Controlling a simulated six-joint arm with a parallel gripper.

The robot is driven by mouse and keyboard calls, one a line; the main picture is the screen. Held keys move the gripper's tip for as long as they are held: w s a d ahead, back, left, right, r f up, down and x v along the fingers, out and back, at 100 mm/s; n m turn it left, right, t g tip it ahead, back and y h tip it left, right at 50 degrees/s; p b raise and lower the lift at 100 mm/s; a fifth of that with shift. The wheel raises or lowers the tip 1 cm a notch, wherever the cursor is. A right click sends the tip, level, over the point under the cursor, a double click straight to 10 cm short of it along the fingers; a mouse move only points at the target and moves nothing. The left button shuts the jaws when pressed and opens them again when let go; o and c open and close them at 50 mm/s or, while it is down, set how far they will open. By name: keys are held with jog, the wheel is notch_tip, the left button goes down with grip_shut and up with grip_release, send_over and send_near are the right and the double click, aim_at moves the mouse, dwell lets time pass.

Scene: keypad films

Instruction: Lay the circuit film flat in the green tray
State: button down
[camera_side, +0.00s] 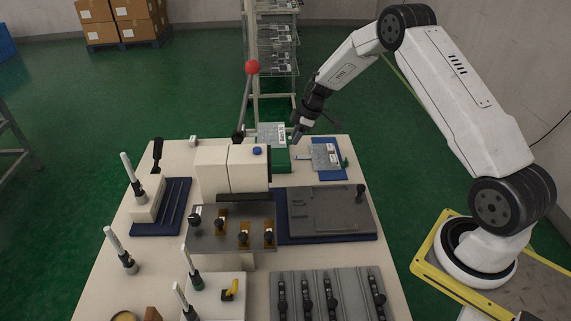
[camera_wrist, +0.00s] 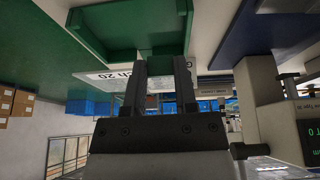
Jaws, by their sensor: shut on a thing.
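My gripper (camera_side: 297,137) is shut on the circuit film (camera_side: 270,134), a thin pale grey sheet with a white printed strip, at the film's right side. The film is at the back edge of the table, by the green tray (camera_side: 281,168), and seems to be above the tray's far part. In the wrist view my gripper's dark fingers (camera_wrist: 162,65) point toward the green tray (camera_wrist: 90,20), and the film's white labelled edge (camera_wrist: 103,77) shows beside them. The fingers hide part of the film. I cannot tell whether the film touches the tray.
A blue tray (camera_side: 328,174) with another grey sheet (camera_side: 324,155) lies right of the green tray. A white press (camera_side: 225,170) with a red-knobbed lever (camera_side: 252,67) stands close on the left. A dark grey plate (camera_side: 325,210) lies in front. A wire rack (camera_side: 273,60) stands behind the table.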

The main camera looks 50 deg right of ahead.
aim_at(296, 165)
jog(key=shift+f, duration=4.4)
jog(key=shift+c, duration=1.6)
grip_release()
jog(key=v, duration=0.7)
jog(key=shift+d+r, duration=0.15)
jog(key=shift+r, duration=0.2)
jog(key=shift+s, duration=0.1)
